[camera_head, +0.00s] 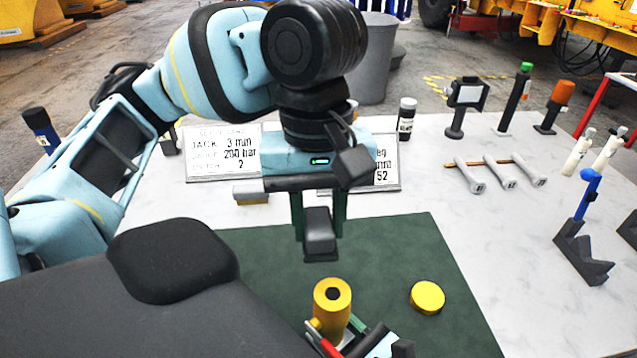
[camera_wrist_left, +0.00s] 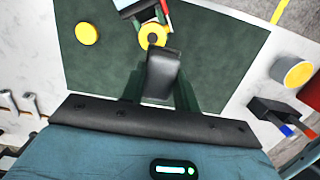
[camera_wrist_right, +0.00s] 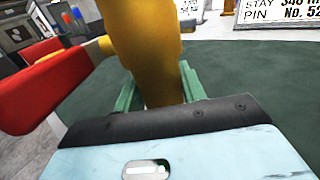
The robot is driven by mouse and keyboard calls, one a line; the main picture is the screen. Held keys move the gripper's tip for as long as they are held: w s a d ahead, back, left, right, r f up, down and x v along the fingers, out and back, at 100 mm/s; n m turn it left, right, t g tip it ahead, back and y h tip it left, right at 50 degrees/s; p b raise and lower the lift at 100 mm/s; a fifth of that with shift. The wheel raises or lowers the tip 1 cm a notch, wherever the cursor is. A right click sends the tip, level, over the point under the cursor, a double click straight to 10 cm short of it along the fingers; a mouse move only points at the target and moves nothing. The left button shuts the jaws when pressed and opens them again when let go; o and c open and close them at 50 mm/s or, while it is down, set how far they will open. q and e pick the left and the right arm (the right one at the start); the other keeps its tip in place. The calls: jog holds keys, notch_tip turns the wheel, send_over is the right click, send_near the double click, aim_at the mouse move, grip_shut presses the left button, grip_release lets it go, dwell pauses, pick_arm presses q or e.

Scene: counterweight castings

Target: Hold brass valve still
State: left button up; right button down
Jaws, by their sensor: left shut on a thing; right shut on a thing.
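The brass valve (camera_head: 332,298) stands upright on the green mat (camera_head: 455,325), a dark hole in its top. My right gripper (camera_head: 352,328) is shut on it low at the front; the right wrist view shows the brass body (camera_wrist_right: 145,50) between its green fingers and a red handle (camera_wrist_right: 50,88) at the left. My left gripper (camera_head: 319,225) is shut on a dark grey block (camera_head: 320,235), held above and behind the valve, apart from it. In the left wrist view the block (camera_wrist_left: 163,75) sits just below the valve (camera_wrist_left: 153,36).
A yellow round cap (camera_head: 427,297) lies on the mat right of the valve. Information signs (camera_head: 222,152) and a small bottle (camera_head: 406,118) stand behind. Grey-headed tools (camera_head: 505,178) lie on a rack at right, near a blue-and-black stand (camera_head: 583,235).

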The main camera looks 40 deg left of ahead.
jog(key=shift+r, duration=0.1)
jog(key=c, duration=0.7)
grip_release()
jog(key=shift+c, duration=0.2)
jog(key=shift+d, duration=0.15)
jog(key=d, duration=0.7)
jog(key=s+d, duration=0.1)
jog(key=d, duration=0.3)
jog(key=shift+s+d, duration=0.1)
jog(key=shift+d, duration=0.25)
jog(key=shift+d, duration=0.1)
